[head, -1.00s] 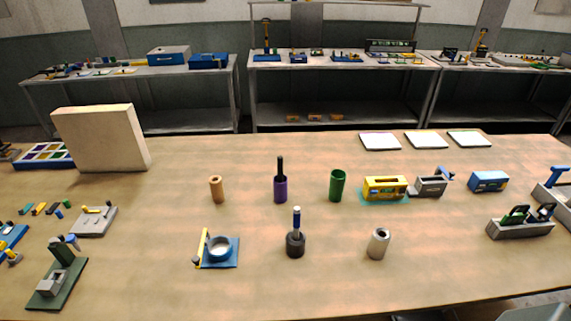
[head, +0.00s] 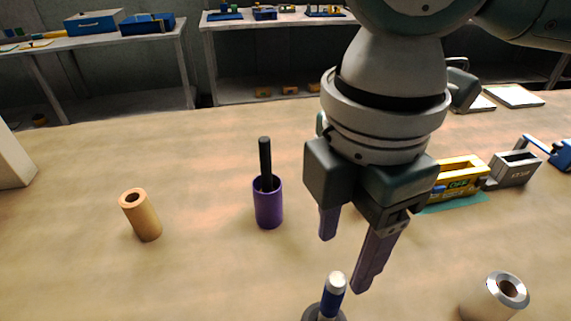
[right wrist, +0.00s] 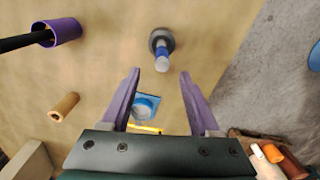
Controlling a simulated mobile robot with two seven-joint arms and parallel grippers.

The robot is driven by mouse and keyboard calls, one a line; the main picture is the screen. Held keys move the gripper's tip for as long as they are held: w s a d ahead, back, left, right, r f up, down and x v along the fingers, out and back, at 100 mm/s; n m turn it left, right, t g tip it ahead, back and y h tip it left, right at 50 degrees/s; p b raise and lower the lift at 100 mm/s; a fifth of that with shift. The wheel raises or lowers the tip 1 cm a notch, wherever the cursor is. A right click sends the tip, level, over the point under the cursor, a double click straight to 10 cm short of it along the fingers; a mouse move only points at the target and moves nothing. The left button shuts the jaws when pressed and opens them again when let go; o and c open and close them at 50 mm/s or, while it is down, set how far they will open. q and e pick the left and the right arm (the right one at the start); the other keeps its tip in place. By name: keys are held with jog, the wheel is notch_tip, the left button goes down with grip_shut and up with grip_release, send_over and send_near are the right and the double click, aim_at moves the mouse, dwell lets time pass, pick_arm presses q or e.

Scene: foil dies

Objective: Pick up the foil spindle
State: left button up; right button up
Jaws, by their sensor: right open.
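No label marks the foil spindle; the likeliest match is an upright blue-and-silver post (head: 331,296) in a dark round base, at the bottom edge of the head view. In the right wrist view the post (right wrist: 162,56) lies just beyond the fingertips, centred between them. My right gripper (head: 345,262) is open and empty, its purple fingers pointing down above and behind the post, apart from it. A black rod (head: 265,165) stands in a purple cup (head: 268,205) to the left of the gripper. My left gripper is not in view.
A tan hollow cylinder (head: 141,215) stands at left. A silver hollow cylinder (head: 495,297) stands at front right. A yellow block (head: 463,178) and a grey block (head: 512,170) sit at right. The blue ring fixture (right wrist: 146,104) shows in the wrist view.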

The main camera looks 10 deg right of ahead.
aim_at(335, 292)
jog(key=f, duration=0.3)
jog(key=shift+s+f, duration=0.3)
jog(key=shift+s, duration=0.05)
jog(key=shift+w+f+p, duration=0.15)
jog(key=shift+f+p, duration=0.15)
jog(key=shift+f, duration=2.5)
grip_shut()
